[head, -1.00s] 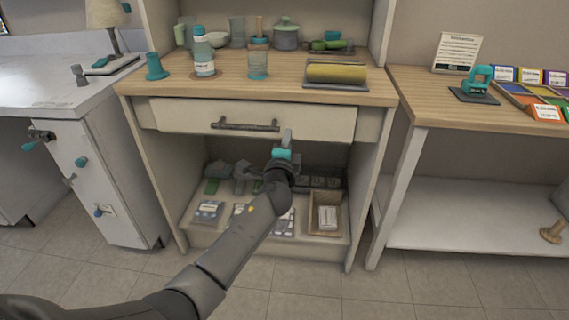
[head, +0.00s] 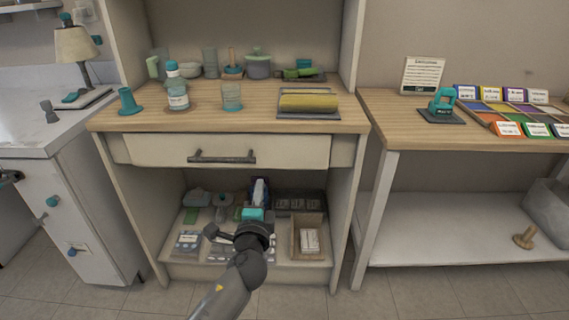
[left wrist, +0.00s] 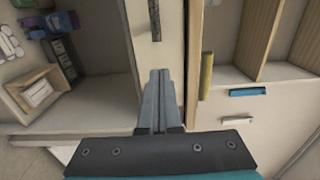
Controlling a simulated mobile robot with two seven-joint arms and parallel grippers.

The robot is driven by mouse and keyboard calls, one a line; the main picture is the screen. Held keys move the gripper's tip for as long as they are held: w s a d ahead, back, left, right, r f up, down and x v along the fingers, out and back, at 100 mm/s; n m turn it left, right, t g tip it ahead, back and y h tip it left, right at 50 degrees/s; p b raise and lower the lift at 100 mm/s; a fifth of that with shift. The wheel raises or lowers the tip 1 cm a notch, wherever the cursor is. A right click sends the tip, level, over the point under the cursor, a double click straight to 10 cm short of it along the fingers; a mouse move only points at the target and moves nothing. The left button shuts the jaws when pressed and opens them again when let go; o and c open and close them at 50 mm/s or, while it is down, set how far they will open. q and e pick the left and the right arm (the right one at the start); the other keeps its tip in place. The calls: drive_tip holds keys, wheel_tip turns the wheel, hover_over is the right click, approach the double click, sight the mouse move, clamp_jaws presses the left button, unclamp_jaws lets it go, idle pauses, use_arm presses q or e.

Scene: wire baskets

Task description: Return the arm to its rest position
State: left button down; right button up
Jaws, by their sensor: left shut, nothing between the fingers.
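My left gripper (head: 259,191) is in front of the open lower shelf of the wooden cabinet, below the drawer. Its arm rises from the bottom of the head view. In the left wrist view its two grey fingers (left wrist: 160,75) lie together, with nothing between them. They show close to a pale drawer front with a dark handle (left wrist: 155,18). In the head view the drawer (head: 225,150) looks closed or nearly so, its dark handle (head: 221,158) above the gripper. My right gripper is in neither view.
The shelf behind the gripper holds a wooden box (head: 294,241) and several small items. The wooden counter (head: 200,118) above carries a bottle (head: 177,92), cups and a yellow roll (head: 309,102). A second table (head: 400,125) stands at right. Floor in front is clear.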

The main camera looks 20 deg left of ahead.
use_arm(q)
drive_tip(key=shift+f, duration=0.1)
